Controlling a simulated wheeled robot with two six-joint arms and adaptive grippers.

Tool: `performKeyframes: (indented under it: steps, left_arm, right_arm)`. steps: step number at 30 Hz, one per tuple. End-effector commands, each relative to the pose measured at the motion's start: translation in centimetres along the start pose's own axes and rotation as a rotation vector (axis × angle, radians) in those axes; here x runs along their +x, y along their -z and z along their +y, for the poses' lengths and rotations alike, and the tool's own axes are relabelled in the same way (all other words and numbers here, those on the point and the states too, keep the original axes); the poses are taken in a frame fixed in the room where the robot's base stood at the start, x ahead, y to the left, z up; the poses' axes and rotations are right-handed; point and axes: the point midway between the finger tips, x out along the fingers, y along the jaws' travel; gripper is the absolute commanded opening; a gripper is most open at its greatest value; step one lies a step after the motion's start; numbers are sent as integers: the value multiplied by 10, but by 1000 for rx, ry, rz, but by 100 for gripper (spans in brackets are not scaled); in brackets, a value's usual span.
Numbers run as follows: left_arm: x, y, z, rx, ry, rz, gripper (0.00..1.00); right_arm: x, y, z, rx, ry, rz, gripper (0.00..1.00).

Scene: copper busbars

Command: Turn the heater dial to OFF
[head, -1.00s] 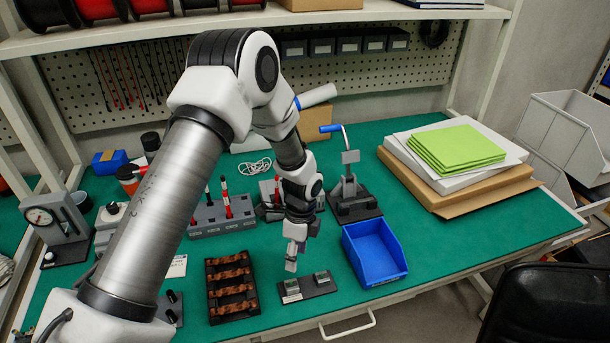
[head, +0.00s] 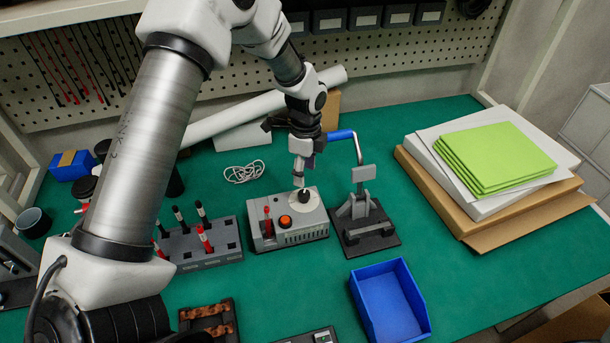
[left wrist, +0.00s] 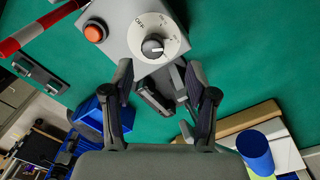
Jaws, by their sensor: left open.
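The heater (head: 288,225) is a grey box at the middle of the bench, with an orange button (head: 285,221) and a dark dial (head: 304,197) on a pale round plate. In the left wrist view the dial (left wrist: 152,46) shows close up, with OFF printed at the plate's upper left. A pale mark on the knob is too small to read surely, but does not seem to face OFF. My left gripper (head: 299,181) is just above the dial, pointing down. In the wrist view its fingers (left wrist: 160,72) are apart with nothing held between them. My right gripper is out of sight.
A black toggle clamp with a blue handle (head: 342,134) stands right of the heater. A grey rack of red and black handled tools (head: 205,245) is left of it. A blue bin (head: 390,300) is in front. White cable (head: 244,172) lies behind.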

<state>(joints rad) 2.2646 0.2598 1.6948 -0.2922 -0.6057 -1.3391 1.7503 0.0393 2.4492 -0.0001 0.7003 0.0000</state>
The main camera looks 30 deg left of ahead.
Motion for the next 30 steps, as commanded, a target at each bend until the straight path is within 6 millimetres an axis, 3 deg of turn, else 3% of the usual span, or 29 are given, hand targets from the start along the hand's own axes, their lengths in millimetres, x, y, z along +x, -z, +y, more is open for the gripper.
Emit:
performKeyframes:
  steps: [9,13,19,20,24,25,30]
  left_arm:
    - [57,0,1,1,-3,-2,58]
    - [68,0,1,1,-2,-1,58]
    - [70,0,0,1,0,0,58]
    - [70,0,0,1,0,-1,54]
    - [70,0,0,1,-1,0,5]
    - [70,0,1,1,-1,-1,0]
    - [70,0,1,0,-2,-1,0]
  right_arm:
    - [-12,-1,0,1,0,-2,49]
    - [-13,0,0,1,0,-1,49]
    - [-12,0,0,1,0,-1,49]
    - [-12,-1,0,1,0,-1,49]
    - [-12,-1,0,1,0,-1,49]
    - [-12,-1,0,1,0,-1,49]
    - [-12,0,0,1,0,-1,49]
